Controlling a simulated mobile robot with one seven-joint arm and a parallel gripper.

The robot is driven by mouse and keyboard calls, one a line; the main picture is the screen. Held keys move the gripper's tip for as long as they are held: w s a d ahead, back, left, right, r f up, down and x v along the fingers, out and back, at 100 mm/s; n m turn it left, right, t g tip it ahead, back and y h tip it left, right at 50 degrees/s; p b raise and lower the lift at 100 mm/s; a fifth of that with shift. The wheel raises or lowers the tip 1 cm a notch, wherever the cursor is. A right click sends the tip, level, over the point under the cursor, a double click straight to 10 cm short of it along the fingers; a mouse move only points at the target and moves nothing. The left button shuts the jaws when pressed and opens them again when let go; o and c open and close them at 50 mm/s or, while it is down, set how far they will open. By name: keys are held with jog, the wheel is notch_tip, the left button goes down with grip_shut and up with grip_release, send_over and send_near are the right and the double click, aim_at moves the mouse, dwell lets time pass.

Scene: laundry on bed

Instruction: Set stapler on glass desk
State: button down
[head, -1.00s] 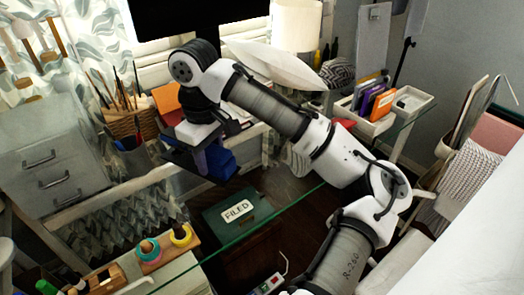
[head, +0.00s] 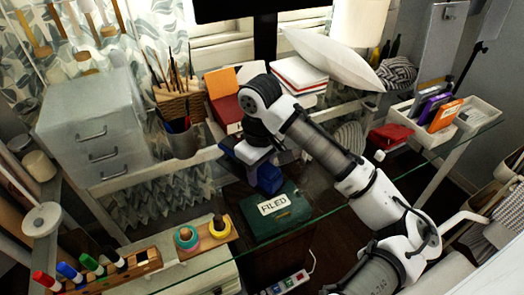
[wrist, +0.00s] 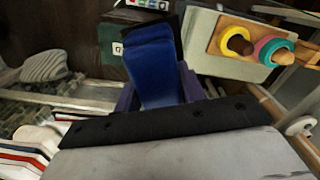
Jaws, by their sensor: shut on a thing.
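My gripper (head: 258,160) is shut on the blue stapler (head: 268,180) and holds it above the glass desk (head: 330,204), beyond the green file box as I see it. In the wrist view the stapler (wrist: 152,68) hangs between the two purple fingers of my gripper (wrist: 158,90). Its far end points away from the palm. I cannot tell how much gap is left between the stapler and the glass. My wrist hides part of the desk behind it.
The green box marked FILED (head: 277,211) is just in front of the stapler. A pencil cup (head: 181,138), books (head: 226,100) and grey drawers (head: 95,125) stand behind left. A tape holder (head: 202,238) and marker rack (head: 105,270) are front left. A white organizer (head: 428,128) stands right.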

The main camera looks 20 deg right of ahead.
aim_at(260, 202)
jog(key=shift+f, duration=4.65)
jog(key=shift+f, duration=0.1)
jog(key=c, duration=1.3)
grip_release()
jog(key=shift+f, duration=0.15)
jog(key=o, duration=0.5)
jog(key=shift+c, duration=0.2)
notch_tip(260, 202, up, 12)
jog(key=shift+r+b, duration=0.25)
jog(key=shift+b, duration=0.05)
